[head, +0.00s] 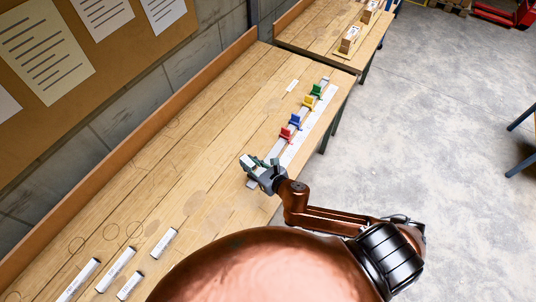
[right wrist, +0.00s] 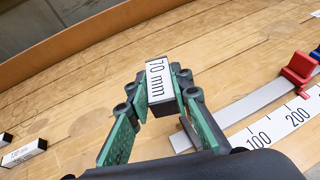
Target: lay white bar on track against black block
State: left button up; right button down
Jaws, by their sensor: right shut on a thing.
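My right gripper (head: 262,166) is shut on a white bar with dark sides (right wrist: 160,82), whose label ends in "70 mm". It holds the bar up near the near end of the track; a gap to the track cannot be measured. In the head view the track (head: 277,153) runs away along the table's right edge. A dark piece (right wrist: 190,132) shows at the track's near end, partly behind a finger; I cannot tell if it is the black block. My left gripper is not in view.
Red (head: 286,134), blue (head: 295,120), yellow (head: 308,103) and green (head: 316,90) pieces stand along the track. Several labelled white bars, one here (head: 163,243), lie at the table's near left. The table's middle is clear. A wooden ledge (head: 130,145) borders the wall side.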

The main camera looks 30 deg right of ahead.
notch_tip(320, 180, down, 3)
jog(key=w+d+n+y+p, duration=0.2)
jog(key=w+d, duration=0.1)
pick_arm(q)
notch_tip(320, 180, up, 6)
jog(key=p, duration=0.3)
pick_arm(e)
jog(key=n+g+y, duration=0.1)
send_over(263, 168)
jog(key=s, duration=0.1)
notch_tip(263, 168, down, 4)
pick_arm(q)
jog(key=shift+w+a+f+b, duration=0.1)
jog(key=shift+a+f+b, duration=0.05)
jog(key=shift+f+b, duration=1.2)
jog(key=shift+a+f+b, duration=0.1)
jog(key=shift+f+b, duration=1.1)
jog(key=shift+b, duration=0.1)
pick_arm(e)
jog(key=shift+s+a+f, duration=0.1)
jog(key=shift+a+f, duration=0.05)
jog(key=shift+f, duration=1.6)
jog(key=shift+a+f, duration=0.15)
jog(key=shift+f, duration=1.55)
pick_arm(q)
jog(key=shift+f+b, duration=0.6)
jog(key=shift+b, duration=0.05)
pick_arm(e)
jog(key=shift+f+y, duration=0.3)
jog(key=shift+f, duration=0.3)
